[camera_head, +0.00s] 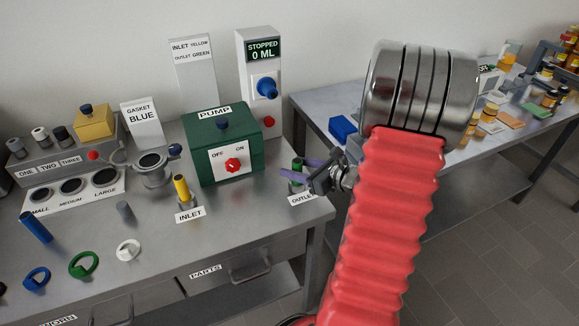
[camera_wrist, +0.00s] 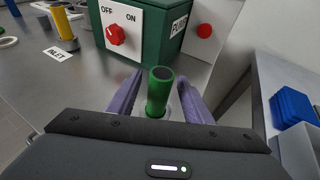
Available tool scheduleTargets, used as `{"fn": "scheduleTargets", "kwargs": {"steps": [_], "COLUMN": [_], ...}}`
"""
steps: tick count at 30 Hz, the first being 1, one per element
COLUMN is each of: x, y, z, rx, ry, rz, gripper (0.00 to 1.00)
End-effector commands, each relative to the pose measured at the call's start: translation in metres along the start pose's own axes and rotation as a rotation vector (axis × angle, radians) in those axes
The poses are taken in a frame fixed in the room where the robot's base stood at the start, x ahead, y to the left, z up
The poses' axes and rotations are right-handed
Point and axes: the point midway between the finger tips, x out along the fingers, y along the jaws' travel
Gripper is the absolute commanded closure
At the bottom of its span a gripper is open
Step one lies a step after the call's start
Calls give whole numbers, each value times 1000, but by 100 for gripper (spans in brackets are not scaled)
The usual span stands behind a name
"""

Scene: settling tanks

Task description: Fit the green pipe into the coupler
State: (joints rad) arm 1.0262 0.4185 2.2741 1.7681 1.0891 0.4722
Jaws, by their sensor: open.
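The green pipe (camera_wrist: 159,92) stands nearly upright between the purple fingers of my gripper (camera_wrist: 155,98) in the wrist view. A finger is on each side of it, and the jaws are open. In the head view the green pipe (camera_head: 297,164) shows at the outlet, with my gripper (camera_head: 291,169) around it. A grey coupler (camera_head: 296,186) shows in part below the pipe, above the OUTLET label. My gripper hides much of the joint, so I cannot tell how deep the pipe sits.
The green pump box (camera_head: 222,150) with a red knob stands left of my gripper. A yellow pipe (camera_head: 181,188) stands at the INLET label. Blue, green and white rings (camera_head: 128,250) lie at the front. The bench's right edge is close; a second table (camera_head: 345,165) stands beyond.

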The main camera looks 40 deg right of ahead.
Motion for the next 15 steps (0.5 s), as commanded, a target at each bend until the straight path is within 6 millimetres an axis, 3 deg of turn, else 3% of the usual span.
{"fn": "scheduleTargets", "kwargs": {"steps": [15], "x": [-78], "y": [-1], "z": [-1], "rx": [-1], "ry": [1], "rz": [-3], "gripper": [54]}}
